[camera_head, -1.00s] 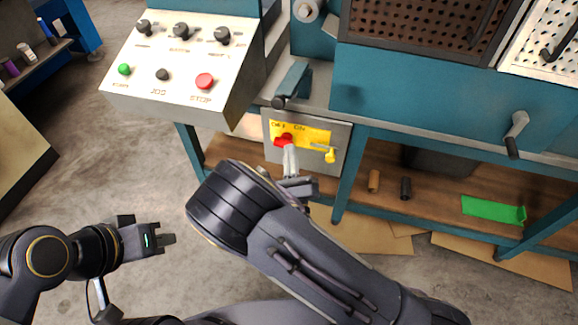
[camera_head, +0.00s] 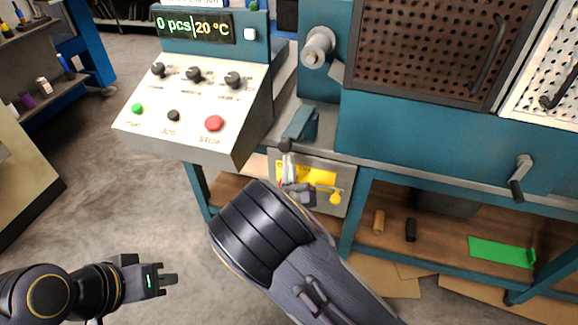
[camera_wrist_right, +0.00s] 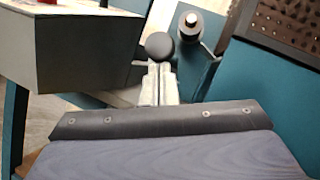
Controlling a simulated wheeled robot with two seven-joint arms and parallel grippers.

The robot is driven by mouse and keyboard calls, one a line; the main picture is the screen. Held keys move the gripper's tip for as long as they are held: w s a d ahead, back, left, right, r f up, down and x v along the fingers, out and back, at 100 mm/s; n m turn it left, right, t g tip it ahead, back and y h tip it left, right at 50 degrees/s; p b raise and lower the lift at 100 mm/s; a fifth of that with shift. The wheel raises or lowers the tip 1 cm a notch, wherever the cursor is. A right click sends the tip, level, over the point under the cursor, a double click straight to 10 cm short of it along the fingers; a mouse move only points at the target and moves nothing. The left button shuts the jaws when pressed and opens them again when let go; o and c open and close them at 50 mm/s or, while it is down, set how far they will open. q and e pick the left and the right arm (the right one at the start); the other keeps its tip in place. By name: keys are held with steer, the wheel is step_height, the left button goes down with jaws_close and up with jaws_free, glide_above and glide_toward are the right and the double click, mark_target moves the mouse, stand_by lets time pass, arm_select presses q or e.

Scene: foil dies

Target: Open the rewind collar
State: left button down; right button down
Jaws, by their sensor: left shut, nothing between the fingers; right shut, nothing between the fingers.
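A grey roller or shaft end (camera_head: 318,46) sticks out of the teal machine; it also shows in the right wrist view (camera_wrist_right: 190,22). I cannot tell for sure which part is the rewind collar. Below it is a teal lever (camera_head: 301,122) with a dark round knob (camera_head: 285,145), seen large in the right wrist view (camera_wrist_right: 159,45). My right gripper (camera_head: 287,162) is shut and empty, its fingertips (camera_wrist_right: 160,72) just below the knob; whether they touch is unclear. My left gripper (camera_head: 170,280) is shut and empty, over the floor at lower left.
A control box (camera_head: 195,110) with knobs and buttons stands left of the lever. A yellow-labelled panel (camera_head: 312,174) lies behind my right gripper, partly hidden. A perforated guard (camera_head: 430,45) and a crank handle (camera_head: 520,175) are to the right.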

steer(key=shift+m+g, duration=0.3)
steer(key=shift+g, duration=0.2)
steer(key=r+p, duration=0.4)
steer(key=p, duration=0.1)
steer(key=shift+w+r, duration=0.15)
steer(key=shift+w, duration=0.05)
